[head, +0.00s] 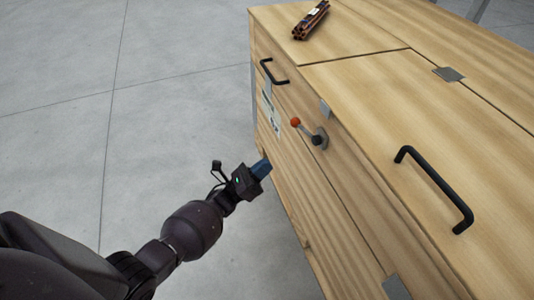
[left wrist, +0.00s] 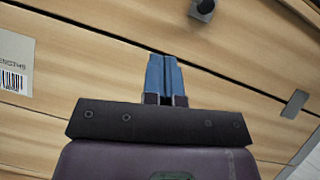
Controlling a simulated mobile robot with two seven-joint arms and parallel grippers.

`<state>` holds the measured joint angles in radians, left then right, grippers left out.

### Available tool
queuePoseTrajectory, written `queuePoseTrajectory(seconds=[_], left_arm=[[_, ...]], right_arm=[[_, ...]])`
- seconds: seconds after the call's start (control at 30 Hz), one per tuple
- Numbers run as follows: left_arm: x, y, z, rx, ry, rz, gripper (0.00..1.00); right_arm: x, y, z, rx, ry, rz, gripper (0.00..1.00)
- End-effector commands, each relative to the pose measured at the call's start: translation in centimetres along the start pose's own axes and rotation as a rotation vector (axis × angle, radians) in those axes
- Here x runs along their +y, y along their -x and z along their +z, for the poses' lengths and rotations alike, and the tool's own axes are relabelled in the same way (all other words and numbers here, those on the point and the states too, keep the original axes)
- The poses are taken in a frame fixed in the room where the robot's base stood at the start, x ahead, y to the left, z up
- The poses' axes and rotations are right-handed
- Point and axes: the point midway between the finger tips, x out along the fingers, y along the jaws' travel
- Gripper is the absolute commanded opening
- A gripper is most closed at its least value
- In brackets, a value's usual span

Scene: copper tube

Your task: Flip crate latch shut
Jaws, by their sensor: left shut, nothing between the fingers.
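The wooden crate (head: 345,180) fills the right half of the head view. Its latch (head: 308,132) is on the front face, with a grey pivot and a red ball at the end of its lever. The lever points up and left from the pivot. My left gripper (head: 263,167) is in front of the crate's face, below and left of the latch and apart from it. Its blue fingers (left wrist: 166,76) are together and empty. My right gripper is out of view.
A black handle (head: 435,188) stands on the crate's lid, and another black handle (head: 272,72) is on the front face. A bundle of copper tubes (head: 311,20) lies on top. Metal plates (head: 449,74) sit along the seams. Grey floor at left is clear.

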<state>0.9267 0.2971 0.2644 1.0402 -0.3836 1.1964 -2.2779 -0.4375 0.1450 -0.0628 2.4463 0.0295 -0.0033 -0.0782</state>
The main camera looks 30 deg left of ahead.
Motion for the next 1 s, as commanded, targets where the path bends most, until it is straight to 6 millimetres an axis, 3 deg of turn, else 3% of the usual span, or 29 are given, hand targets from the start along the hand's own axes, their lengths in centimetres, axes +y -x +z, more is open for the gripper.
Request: queuePoseTrajectory(seconds=[0.47,0.7,1.0], left_arm=[[0.0,-8.4,0.1,-0.002,0.000,-0.002,0.00],[0.0,-10.2,2.2,0.000,-0.001,-0.001,0.00],[0.0,-10.8,2.8,0.000,0.001,0.001,0.00]], right_arm=[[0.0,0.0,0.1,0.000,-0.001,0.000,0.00],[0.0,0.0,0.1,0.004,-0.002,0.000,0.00],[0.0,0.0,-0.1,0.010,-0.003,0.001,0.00]])
